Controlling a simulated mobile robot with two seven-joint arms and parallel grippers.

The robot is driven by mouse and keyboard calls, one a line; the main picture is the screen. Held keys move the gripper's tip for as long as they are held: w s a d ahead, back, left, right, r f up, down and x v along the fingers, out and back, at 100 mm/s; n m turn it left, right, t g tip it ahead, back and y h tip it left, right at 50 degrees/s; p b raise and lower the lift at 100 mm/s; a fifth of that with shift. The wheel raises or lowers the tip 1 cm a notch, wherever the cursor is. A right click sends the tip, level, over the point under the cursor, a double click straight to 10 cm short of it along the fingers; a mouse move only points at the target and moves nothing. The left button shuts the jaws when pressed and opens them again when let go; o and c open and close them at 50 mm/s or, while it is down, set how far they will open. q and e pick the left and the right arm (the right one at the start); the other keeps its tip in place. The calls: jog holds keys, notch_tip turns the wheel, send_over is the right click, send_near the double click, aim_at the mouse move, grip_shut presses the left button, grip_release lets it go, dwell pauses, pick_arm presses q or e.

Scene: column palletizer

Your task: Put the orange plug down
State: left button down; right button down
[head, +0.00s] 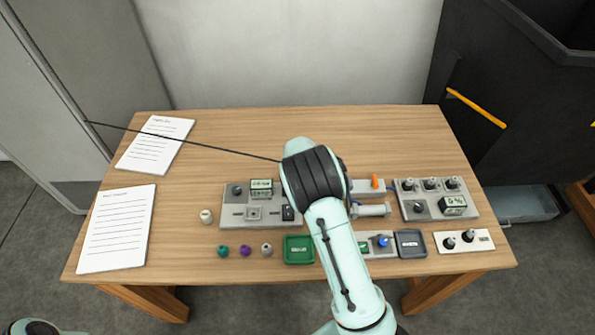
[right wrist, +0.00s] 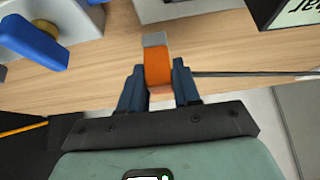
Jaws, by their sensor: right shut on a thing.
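The orange plug (right wrist: 158,68), with a grey end, is between the fingers of my right gripper (right wrist: 160,85) in the right wrist view. The gripper is shut on it. A thin dark cable runs from beside the plug to the right. The wooden table top shows behind it; I cannot tell whether the plug touches the table. In the head view my right arm hides the gripper and the held plug; the cable (head: 185,142) runs from the back left to the arm. My left gripper is not in view.
An orange upright part (head: 375,181) stands by a grey block right of my arm. Panels with knobs (head: 410,207) and a dark tray (head: 410,243) lie right. A green tray (head: 299,249), small coloured knobs and paper sheets (head: 117,228) lie left. The back middle of the table is clear.

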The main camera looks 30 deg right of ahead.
jog(key=shift+s+f, duration=0.1)
jog(key=shift+f, duration=1)
jog(key=shift+f, duration=0.25)
jog(key=c, duration=0.8)
grip_release()
jog(key=shift+c, duration=0.2)
jog(key=shift+o, duration=0.2)
jog(key=shift+r, duration=0.1)
